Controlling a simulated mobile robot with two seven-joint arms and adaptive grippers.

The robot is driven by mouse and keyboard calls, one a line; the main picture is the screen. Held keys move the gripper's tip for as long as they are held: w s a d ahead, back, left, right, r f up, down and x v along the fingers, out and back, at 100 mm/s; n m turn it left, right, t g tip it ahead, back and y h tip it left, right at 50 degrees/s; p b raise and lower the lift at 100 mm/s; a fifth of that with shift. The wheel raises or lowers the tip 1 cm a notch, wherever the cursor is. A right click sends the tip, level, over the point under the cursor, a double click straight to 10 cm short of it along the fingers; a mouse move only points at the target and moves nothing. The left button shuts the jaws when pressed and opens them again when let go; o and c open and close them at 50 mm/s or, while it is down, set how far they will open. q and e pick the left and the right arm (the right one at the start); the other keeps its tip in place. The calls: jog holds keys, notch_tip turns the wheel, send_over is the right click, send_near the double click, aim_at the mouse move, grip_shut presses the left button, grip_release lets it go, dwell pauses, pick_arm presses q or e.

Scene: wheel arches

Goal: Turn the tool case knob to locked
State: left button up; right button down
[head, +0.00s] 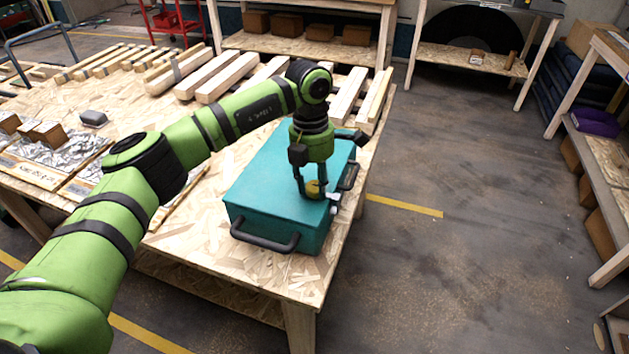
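A teal tool case (268,195) lies flat on the wooden table, with a black handle (264,241) on its near side and another dark handle on its right side. A small white part (334,197) shows at the case edge beside the knob. My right gripper is not in view.
The chipboard table (270,285) holds wooden slats (228,76) at the back, and foil and small boxes (45,134) at the left. Shelving (300,45) stands behind. The floor right of the table is clear.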

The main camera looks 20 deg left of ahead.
aim_at(312, 182)
pick_arm(q)
jog(key=o, duration=0.3)
jog(key=shift+r, duration=0.1)
jog(key=r, duration=1.1)
jog(key=shift+w+a+r, duration=0.3)
jog(key=shift+a+r, duration=0.1)
